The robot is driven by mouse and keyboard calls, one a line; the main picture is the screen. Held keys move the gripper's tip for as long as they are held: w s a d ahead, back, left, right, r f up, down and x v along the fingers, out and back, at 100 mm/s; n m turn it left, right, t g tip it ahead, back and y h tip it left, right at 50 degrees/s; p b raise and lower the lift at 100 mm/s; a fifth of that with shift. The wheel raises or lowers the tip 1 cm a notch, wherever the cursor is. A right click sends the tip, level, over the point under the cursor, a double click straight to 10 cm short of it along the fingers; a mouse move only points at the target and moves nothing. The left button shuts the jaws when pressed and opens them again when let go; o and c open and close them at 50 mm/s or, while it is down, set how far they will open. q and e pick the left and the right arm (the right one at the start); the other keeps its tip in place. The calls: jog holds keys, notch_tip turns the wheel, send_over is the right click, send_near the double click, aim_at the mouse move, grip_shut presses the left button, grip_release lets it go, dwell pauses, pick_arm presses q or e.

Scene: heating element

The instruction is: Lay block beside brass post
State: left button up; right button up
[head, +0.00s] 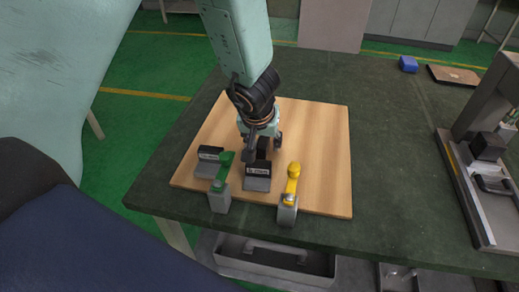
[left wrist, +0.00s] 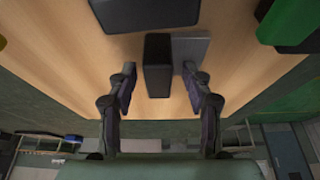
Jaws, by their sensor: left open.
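My left gripper (head: 262,146) points down over a wooden board, its fingers apart. A dark upright block (head: 263,150) stands between the fingers. In the left wrist view the same dark block (left wrist: 157,66) shows between the open fingertips (left wrist: 158,85), with a visible gap to the left finger; the right finger is closer. Behind it lies a grey plate (left wrist: 190,48). A grey block with a pale label (head: 257,178) sits just in front of the gripper. A similar labelled block (head: 209,160) is to its left. I cannot make out a brass post for certain. My right gripper is not visible.
The wooden board (head: 325,150) lies on a dark green table (head: 390,130). A green-handled clamp (head: 222,180) and a yellow-handled clamp (head: 290,190) stand at its front edge. A metal press-like stand (head: 467,190) is at the right. A blue object (head: 408,64) lies far back. The board's right side is clear.

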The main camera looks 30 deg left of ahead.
pick_arm(q)
jog(key=shift+d+r, duration=0.1)
jog(key=shift+d, duration=0.15)
jog(key=c, duration=0.3)
jog(key=shift+a, duration=0.2)
jog(key=c, duration=0.5)
jog(key=shift+d, duration=0.1)
grip_shut()
